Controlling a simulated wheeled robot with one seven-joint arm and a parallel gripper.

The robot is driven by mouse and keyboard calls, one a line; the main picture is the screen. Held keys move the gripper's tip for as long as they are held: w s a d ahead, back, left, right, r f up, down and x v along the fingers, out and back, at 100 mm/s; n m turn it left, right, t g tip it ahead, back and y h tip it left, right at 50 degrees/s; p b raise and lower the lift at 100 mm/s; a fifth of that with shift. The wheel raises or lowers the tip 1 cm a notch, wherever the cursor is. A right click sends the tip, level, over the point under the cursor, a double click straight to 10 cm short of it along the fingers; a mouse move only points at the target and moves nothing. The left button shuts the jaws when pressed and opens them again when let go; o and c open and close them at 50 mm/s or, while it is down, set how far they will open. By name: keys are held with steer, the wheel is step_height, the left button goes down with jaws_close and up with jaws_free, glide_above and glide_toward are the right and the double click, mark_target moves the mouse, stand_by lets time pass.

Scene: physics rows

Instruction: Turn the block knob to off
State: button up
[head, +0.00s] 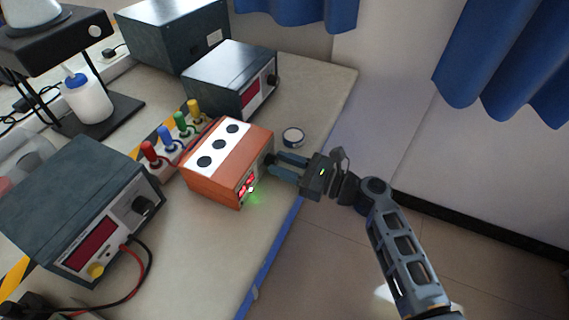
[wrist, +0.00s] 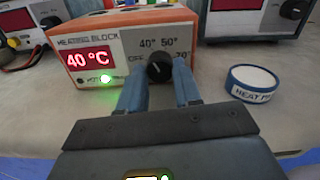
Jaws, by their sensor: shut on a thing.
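The orange heating block (head: 208,188) with a white top sits near the table's front edge. Its front panel (wrist: 122,48) in the wrist view shows a red "40 °C" display (wrist: 88,59) and a lit green light (wrist: 106,78). The black block knob (wrist: 159,68) is at the panel's right, with OFF, 40°, 50° and 70° printed around it. My gripper (head: 274,164) reaches the panel from the right in the head view. Its blue-grey fingers stand on either side of the knob in the wrist view and are shut on it. Which mark the knob points to is hard to tell.
A round blue-and-white tin labelled "HEAT P…" (wrist: 254,82) lies right of my fingers. Another dark instrument (head: 232,78) stands behind the block, and a larger one (head: 75,205) with red and black leads stands left. Several coloured-handled tools (head: 172,138) stand behind the block.

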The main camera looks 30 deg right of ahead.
steer(key=shift+c, duration=0.5)
steer(key=shift+f+n+b, duration=0.1)
steer(key=shift+n+b, duration=0.25)
steer(key=shift+n, duration=0.05)
steer(key=n+b, duration=0.3)
steer(key=shift+f+n, duration=0.1)
steer(key=shift+n, duration=0.2)
steer(key=n+b, duration=0.3)
steer(key=n, duration=0.1)
steer(key=shift+n+b, duration=0.6)
steer(key=shift+n, duration=0.2)
